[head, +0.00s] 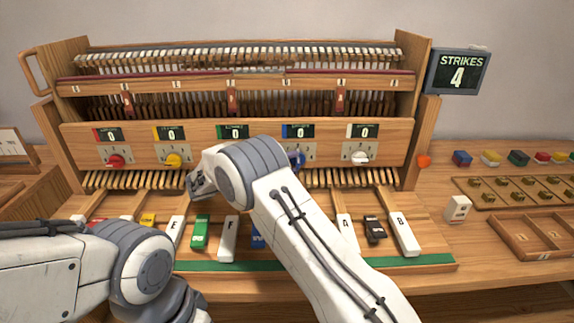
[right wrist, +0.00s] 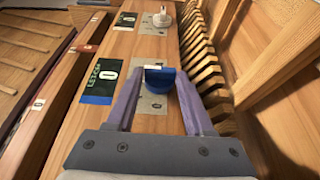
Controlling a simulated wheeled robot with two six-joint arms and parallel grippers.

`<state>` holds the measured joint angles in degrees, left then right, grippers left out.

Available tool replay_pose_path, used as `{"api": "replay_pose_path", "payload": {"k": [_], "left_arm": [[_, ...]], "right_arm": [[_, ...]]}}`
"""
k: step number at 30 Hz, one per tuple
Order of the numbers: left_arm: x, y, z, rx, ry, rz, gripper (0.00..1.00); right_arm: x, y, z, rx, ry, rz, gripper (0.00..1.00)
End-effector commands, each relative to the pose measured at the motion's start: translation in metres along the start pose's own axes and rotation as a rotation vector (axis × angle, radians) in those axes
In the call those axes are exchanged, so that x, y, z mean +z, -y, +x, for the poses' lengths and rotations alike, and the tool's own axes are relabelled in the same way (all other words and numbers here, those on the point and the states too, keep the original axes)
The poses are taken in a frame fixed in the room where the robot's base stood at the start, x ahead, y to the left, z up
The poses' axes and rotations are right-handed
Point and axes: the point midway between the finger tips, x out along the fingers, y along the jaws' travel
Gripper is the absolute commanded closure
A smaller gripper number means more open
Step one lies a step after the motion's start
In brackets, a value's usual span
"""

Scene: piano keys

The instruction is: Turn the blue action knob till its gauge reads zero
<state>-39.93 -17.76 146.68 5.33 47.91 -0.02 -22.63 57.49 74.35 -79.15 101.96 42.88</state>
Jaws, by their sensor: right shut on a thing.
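The blue knob (head: 297,160) sits on the wooden front panel, partly hidden by my right arm in the head view. In the right wrist view my right gripper (right wrist: 158,78) is shut on the blue knob (right wrist: 160,88), with one purple finger on each side. The gauge (head: 298,131) above the blue knob reads 0, and it also reads 0 in the right wrist view (right wrist: 108,73).
Red (head: 115,160), yellow (head: 173,160) and white (head: 360,158) knobs share the panel (head: 395,135); their gauges read 0. Lettered keys lie in front, below wooden slats. A sign (head: 457,72) shows STRIKES 4. Trays and coloured blocks are at the right.

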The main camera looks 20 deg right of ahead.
Motion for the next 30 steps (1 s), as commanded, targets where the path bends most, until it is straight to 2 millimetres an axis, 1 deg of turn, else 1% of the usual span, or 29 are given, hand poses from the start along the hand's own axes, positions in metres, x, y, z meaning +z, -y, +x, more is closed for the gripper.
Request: {"api": "replay_pose_path", "payload": {"k": [5,6,7,8,17,20,23,30], "left_arm": [[0.000,0.000,0.000,0.000,0.000,0.000,0.50],[0.000,0.000,0.000,0.000,0.000,0.000,0.50],[0.000,0.000,0.000,0.000,0.000,0.000,0.50],[0.000,0.000,0.000,0.000,0.000,0.000,0.50],[0.000,0.000,0.000,0.000,0.000,0.000,0.50],[0.000,0.000,0.001,0.000,0.000,0.000,0.50],[0.000,0.000,0.004,0.000,0.000,0.000,0.50],[0.001,0.001,0.009,0.000,0.000,0.000,0.50]], "right_arm": [[0.000,0.001,0.000,-0.002,-0.002,-0.002,1.00],[0.000,0.001,0.000,-0.002,-0.002,-0.002,0.36],[0.000,0.001,0.000,-0.002,-0.002,-0.002,0.25],[0.000,0.001,0.000,-0.002,-0.002,-0.002,0.18],[0.000,0.000,-0.001,-0.002,-0.001,0.000,0.18],[-0.001,0.001,-0.006,-0.002,-0.002,0.000,0.18],[-0.001,0.002,-0.021,-0.002,-0.003,0.002,0.18],[-0.001,0.002,-0.069,-0.003,-0.004,0.001,0.18]]}}
